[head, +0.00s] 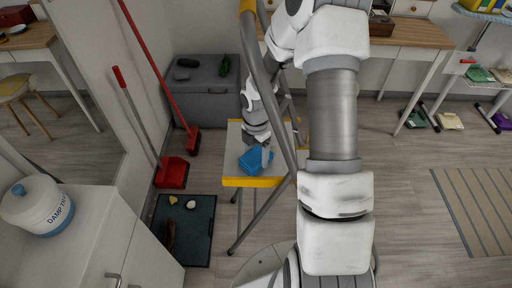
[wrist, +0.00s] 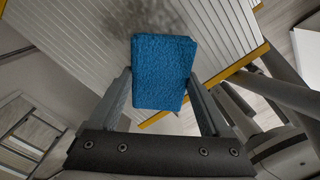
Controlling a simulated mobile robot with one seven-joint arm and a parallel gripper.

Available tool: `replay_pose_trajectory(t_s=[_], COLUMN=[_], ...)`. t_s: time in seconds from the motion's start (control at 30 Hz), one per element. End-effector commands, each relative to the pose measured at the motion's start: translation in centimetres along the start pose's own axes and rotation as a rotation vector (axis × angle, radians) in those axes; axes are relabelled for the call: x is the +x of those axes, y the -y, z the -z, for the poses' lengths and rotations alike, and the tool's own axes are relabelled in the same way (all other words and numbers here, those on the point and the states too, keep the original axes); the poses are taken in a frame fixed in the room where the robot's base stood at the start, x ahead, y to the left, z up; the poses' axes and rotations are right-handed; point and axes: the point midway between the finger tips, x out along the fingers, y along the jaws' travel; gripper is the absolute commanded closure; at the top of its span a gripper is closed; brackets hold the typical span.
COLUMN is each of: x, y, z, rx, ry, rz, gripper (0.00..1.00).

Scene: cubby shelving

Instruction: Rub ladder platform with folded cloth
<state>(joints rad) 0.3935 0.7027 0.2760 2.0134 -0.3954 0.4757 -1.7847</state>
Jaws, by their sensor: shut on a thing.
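The folded blue cloth (head: 256,161) is at the ladder's platform (head: 236,142), near its yellow front edge. My gripper (head: 266,150) points down over the platform and is shut on the cloth. In the wrist view the cloth (wrist: 162,72) sits between the two fingers of my gripper (wrist: 160,92), in front of the ribbed platform (wrist: 222,35). A dark smudged patch (wrist: 140,14) shows on the platform beside the cloth. I cannot tell whether the cloth touches the platform.
The ladder's grey rail (head: 268,85) rises close beside my arm. A grey storage box (head: 208,92) stands behind the platform. A red dustpan (head: 172,173), a dark tray (head: 184,230) and a white cabinet (head: 85,245) are at the left. The floor at the right is mostly open.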

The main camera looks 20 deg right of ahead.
Motion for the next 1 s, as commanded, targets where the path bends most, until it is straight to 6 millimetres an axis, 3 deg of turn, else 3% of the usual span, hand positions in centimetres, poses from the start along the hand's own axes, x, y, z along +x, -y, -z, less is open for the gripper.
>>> replay_pose_trajectory(t_s=[0.37,1.0], x=[-0.3,0.1], y=[0.7,-2.1], z=[0.6,-2.1], rx=[0.000,0.000], ry=[-0.002,-0.001], rz=[0.003,0.001], gripper=[0.63,0.63])
